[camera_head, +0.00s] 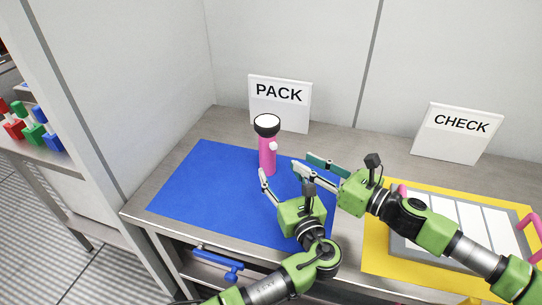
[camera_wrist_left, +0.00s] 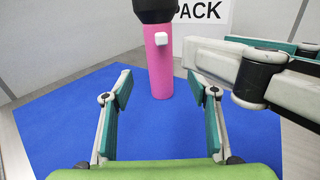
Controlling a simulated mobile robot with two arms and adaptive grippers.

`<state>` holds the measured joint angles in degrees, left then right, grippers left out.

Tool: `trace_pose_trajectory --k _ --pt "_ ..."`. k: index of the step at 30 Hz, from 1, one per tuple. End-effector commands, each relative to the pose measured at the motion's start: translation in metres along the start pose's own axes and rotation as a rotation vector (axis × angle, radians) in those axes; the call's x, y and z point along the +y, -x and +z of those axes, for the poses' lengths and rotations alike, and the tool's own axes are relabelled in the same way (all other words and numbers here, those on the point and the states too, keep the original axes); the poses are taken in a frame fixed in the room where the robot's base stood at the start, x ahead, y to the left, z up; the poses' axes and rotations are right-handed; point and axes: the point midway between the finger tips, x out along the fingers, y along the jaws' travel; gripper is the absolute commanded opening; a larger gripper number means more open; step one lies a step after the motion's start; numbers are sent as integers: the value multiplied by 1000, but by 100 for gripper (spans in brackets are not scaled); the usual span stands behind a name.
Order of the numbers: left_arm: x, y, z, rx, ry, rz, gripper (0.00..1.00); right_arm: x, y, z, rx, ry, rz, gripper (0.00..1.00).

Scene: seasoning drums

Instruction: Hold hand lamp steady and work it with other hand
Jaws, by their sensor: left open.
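The pink hand lamp (camera_head: 267,158) with a black head and pale lens stands upright on the blue mat (camera_head: 190,190), in front of the PACK sign. A white button (camera_head: 273,146) sticks out of its side. In the left wrist view the lamp (camera_wrist_left: 160,70) stands beyond and between my fingertips, its button (camera_wrist_left: 162,40) facing me and its top cut off. My left gripper (camera_head: 281,174) is open and empty, just short of the lamp. My right gripper (camera_head: 306,164) reaches in from the right, its fingers apart, beside the lamp and apart from it.
The PACK sign (camera_head: 280,103) stands behind the lamp, the CHECK sign (camera_head: 457,133) at the back right. A grey tray (camera_head: 400,245) with pink handles lies on a yellow mat (camera_head: 380,262). A shelf at left holds coloured items (camera_head: 35,133). The blue mat's left half is clear.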

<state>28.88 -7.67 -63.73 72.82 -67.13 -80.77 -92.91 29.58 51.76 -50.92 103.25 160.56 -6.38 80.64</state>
Motion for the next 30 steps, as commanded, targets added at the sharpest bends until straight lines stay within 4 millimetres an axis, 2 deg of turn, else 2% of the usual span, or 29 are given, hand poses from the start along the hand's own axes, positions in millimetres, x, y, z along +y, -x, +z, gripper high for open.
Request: trace_pose_trajectory --k 1,9,15,21,29,30 --pt "1 -12 1 -4 -3 2 54 0 0 0 0 0 0 28" --pt "1 -65 1 -2 -2 2 54 0 0 0 0 0 0 28" --pt "0 -92 0 -1 -2 1 54 0 0 0 0 0 0 28" --pt "1 -104 0 0 0 1 54 0 0 0 0 0 0 28" --pt "1 -105 0 1 0 1 54 0 0 0 0 0 0 28" --pt "1 -105 0 1 0 1 48 0 0 0 0 0 0 28"
